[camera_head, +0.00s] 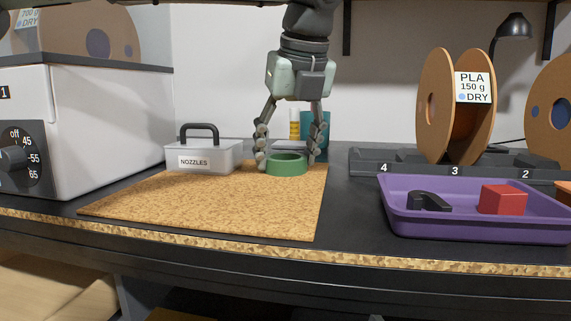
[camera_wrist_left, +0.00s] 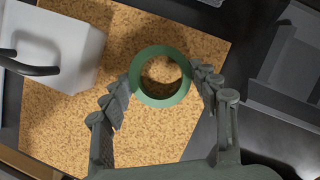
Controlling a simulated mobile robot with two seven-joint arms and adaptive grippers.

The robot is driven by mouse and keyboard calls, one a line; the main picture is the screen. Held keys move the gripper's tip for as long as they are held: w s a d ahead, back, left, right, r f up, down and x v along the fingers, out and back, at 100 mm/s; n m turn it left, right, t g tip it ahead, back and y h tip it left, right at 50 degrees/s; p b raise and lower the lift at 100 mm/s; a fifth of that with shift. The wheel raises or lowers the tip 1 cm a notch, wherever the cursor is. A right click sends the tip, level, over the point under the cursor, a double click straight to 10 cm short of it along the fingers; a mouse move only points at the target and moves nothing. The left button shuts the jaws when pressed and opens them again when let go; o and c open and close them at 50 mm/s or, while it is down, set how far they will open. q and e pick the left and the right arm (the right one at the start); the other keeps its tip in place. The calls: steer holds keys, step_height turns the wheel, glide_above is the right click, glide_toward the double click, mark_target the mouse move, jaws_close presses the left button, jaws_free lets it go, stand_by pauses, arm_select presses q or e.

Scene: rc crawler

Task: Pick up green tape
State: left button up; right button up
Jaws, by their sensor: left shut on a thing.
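The green tape (camera_head: 287,168) is a short ring at the back right part of the cork mat (camera_head: 220,205). It also shows in the left wrist view (camera_wrist_left: 142,95), with cork visible through its hole. My left gripper (camera_head: 288,160) comes down from above with one finger on each side of the roll. It is shut on the tape across its outside. In the left wrist view the fingertips (camera_wrist_left: 164,80) lie against its two sides. I cannot tell whether the tape is clear of the mat. My right gripper is not in view.
A clear box labelled NOZZLES (camera_head: 203,157) with a dark handle stands left of the tape. A teal cup (camera_head: 318,130) is behind the gripper. A purple tray (camera_head: 480,225) with a red block (camera_head: 502,199) and a spool rack (camera_head: 380,162) are right. The front cork is clear.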

arm_select(q)
steer(key=shift+c, duration=0.8)
steer(key=shift+r, duration=0.1)
